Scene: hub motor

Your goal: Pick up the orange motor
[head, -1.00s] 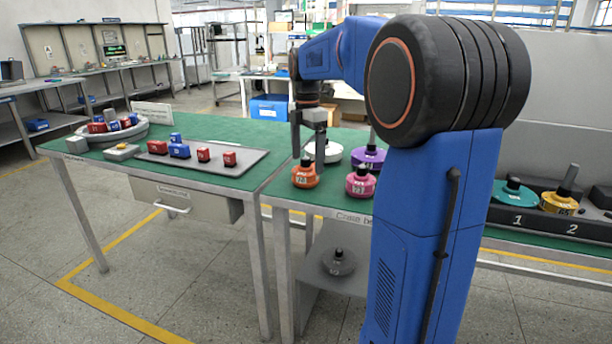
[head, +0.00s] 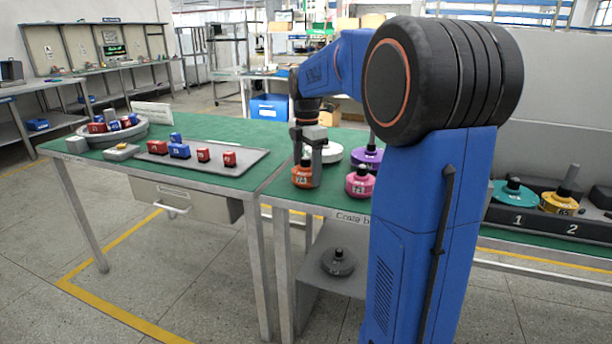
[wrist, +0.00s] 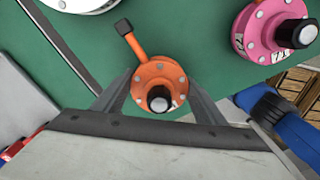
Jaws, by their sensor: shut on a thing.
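The orange motor (head: 302,177) stands upright on the green table in the head view, near its front edge. It also shows from above in the wrist view (wrist: 158,84), with its dark-tipped shaft and an orange arm ending in a black block. My gripper (head: 310,165) is lowered over it, and its fingers (wrist: 158,97) lie on both sides of the motor. The gripper is shut on the motor, which appears to rest still on the table.
A pink motor (head: 359,182) stands close on the right, with a purple motor (head: 368,158) behind it. A white round part (head: 332,153) is just behind the gripper. A grey tray (head: 225,160) with red and blue blocks lies left. A dark motor (head: 338,262) sits on the lower shelf.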

